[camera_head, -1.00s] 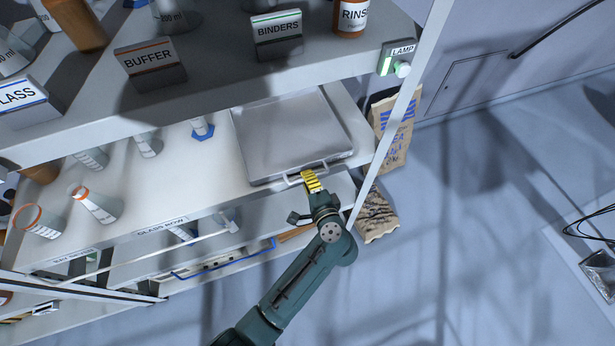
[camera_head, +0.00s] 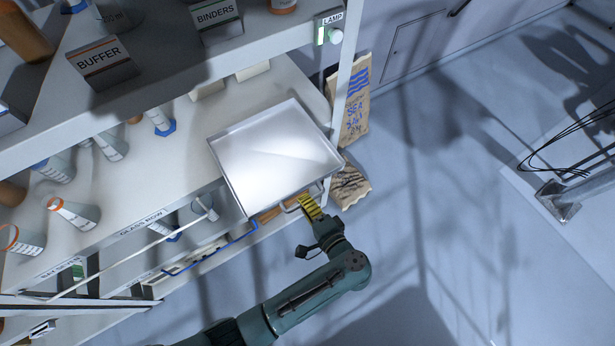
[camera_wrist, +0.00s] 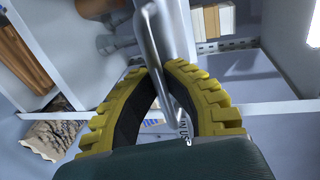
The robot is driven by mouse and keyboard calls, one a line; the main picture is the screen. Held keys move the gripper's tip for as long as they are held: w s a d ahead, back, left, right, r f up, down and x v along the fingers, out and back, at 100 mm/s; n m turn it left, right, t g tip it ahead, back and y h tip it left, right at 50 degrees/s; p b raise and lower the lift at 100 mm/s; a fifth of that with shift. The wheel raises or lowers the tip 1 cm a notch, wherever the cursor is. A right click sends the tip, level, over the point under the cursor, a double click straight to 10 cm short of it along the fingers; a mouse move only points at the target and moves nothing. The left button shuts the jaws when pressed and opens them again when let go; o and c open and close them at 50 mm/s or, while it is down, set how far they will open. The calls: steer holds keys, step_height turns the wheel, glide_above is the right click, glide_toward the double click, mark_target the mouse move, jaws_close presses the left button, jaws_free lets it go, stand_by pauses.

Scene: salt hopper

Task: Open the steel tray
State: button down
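The steel tray (camera_head: 270,150) is a shallow, shiny square pan with a raised rim. It juts out past the front edge of its shelf in the head view, with a bare area of shelf behind it. Its bar handle (camera_head: 292,207) is at the front edge. My gripper (camera_head: 309,206), with yellow ribbed fingers, is at this handle. In the wrist view the fingers (camera_wrist: 158,72) close around the metal handle (camera_wrist: 152,45), their tips nearly together. The tips' exact contact with the bar is partly hidden.
Beakers and flasks (camera_head: 75,213) stand left on the same shelf. An upper shelf (camera_head: 180,70) overhangs it. A shelf post (camera_head: 341,95) and paper sacks (camera_head: 355,110) are close on the right. Open floor (camera_head: 450,220) lies to the right.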

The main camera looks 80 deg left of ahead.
steer(key=shift+w+d, duration=0.1)
steer(key=shift+d, duration=0.2)
steer(key=c, duration=1.1)
jaws_free()
steer(key=v, duration=1.2)
steer(key=shift+w, duration=0.1)
